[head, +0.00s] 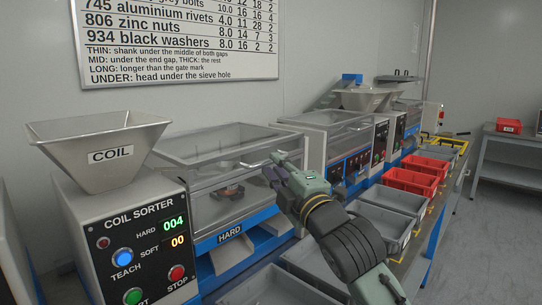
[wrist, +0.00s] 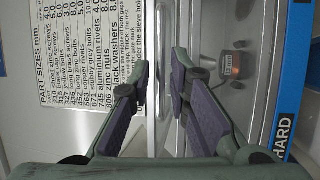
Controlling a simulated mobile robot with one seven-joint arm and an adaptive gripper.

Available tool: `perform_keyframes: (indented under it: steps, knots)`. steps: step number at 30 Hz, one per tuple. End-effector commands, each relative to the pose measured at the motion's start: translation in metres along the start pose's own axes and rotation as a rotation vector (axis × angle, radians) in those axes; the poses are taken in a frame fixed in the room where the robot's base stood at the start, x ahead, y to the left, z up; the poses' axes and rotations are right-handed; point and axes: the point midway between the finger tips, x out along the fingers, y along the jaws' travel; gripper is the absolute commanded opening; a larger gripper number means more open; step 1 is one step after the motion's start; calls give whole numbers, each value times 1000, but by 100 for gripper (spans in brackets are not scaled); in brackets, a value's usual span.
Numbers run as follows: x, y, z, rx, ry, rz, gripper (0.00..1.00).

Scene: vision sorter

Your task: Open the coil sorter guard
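The coil sorter (head: 140,225) stands at the left, with the COIL hopper (head: 100,150) on top. Its clear guard (head: 220,195) has a pale frame and looks closed over the mechanism. A pale bar handle (head: 256,162) sits at the guard's upper front. My gripper (head: 273,172) is at the right end of this handle, in front of the guard. In the wrist view the gripper's two dark-padded fingers (wrist: 163,70) are apart, with a pale vertical strip behind the gap. I cannot tell whether the handle lies between them.
Below the guard is a blue rail marked HARD (head: 230,236), with chutes and grey bins (head: 270,287) in front. A second sorter's clear guard (head: 340,135) stands just to the right. Red bins (head: 410,181) are farther along. A wall chart (head: 180,60) hangs behind.

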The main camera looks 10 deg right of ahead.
Motion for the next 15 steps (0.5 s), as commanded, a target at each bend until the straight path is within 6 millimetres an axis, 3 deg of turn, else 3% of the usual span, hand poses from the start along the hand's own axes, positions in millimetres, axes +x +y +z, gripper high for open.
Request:
perform_keyframes:
  steps: [6,15]
  knots:
    - [27,1,-1,1,1,-1,17]
    - [32,0,0,1,0,0,17]
